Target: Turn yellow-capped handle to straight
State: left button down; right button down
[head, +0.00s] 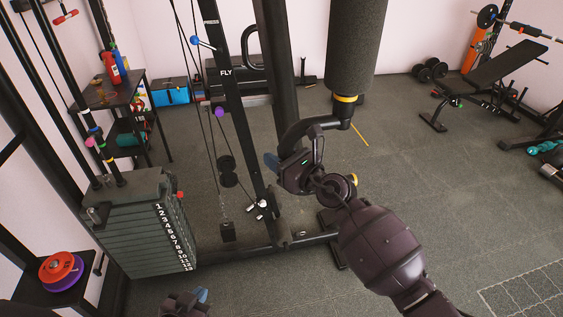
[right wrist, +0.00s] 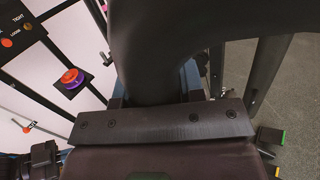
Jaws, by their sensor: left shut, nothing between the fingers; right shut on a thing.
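A black curved handle (head: 298,132) bends down and left from a yellow collar (head: 344,98) under a thick dark padded roller (head: 355,45). My right gripper (head: 274,163) is shut on the lower part of the handle. In the right wrist view the dark handle (right wrist: 160,45) passes between my blue-tipped right fingers (right wrist: 155,88), which it largely hides. A small yellow spot (head: 352,178) shows beside my right wrist; I cannot tell what it belongs to. My left gripper (head: 200,296) is shut and empty at the bottom edge, mostly cut off.
A black machine upright marked FLY (head: 224,72) stands just left of my right gripper. A bench (head: 505,70) is far right.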

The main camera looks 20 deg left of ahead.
jog(key=shift+w+d+r, duration=0.1)
jog(key=shift+w+d, duration=0.2)
jog(key=shift+w, duration=0.15)
jog(key=c, duration=1.1)
grip_release()
jog(key=o, duration=0.4)
jog(key=shift+w+d, duration=0.1)
jog(key=shift+d, duration=0.05)
jog(key=shift+c, duration=0.2)
